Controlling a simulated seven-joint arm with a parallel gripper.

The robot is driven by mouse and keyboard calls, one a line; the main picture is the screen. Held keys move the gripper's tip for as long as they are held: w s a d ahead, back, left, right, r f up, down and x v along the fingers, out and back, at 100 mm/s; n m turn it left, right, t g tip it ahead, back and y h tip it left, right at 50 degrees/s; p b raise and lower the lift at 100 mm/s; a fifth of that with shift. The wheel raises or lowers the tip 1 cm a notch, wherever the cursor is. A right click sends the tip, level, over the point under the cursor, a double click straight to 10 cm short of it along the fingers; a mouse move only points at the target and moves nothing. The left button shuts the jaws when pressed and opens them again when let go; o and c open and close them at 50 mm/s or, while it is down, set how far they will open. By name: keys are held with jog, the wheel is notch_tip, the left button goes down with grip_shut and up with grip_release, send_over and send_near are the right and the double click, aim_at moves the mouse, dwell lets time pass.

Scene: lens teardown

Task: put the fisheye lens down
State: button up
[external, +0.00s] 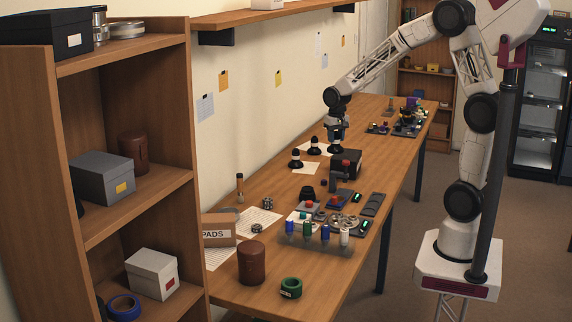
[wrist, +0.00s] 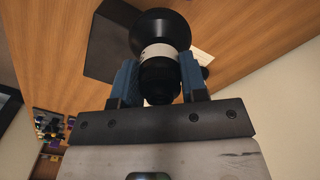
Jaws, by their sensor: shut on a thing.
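The fisheye lens, black with a white band and a wide flared end, is between the blue pads of my gripper (wrist: 158,72) in the wrist view. The lens (wrist: 160,28) points its flared end away from the wrist. In the external view my gripper (external: 336,124) is over the far half of the long wooden table, above and close to a dark box (external: 345,163). The held lens is small there, and I cannot tell whether its lower end touches anything. My gripper is shut on the lens.
Two black lenses with white bands (external: 296,158) (external: 314,146) stand on white paper left of the dark box. Nearer on the table are small devices, a row of colored bottles (external: 307,232), a brown canister (external: 252,263) and a green tape roll (external: 291,287). Several small parts lie at the far end.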

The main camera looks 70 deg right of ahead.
jog(key=s+d, duration=0.2)
jog(key=s, duration=0.6)
jog(key=s+d, duration=0.2)
jog(key=s, duration=0.5)
jog(key=shift+s+d, duration=0.3)
jog(key=shift+s, duration=0.1)
jog(key=shift+w, duration=0.1)
send_over(347, 154)
jog(key=shift+f, duration=0.75)
jog(key=shift+f, duration=0.1)
jog(key=shift+f, duration=1.65)
jog(key=shift+f, duration=0.15)
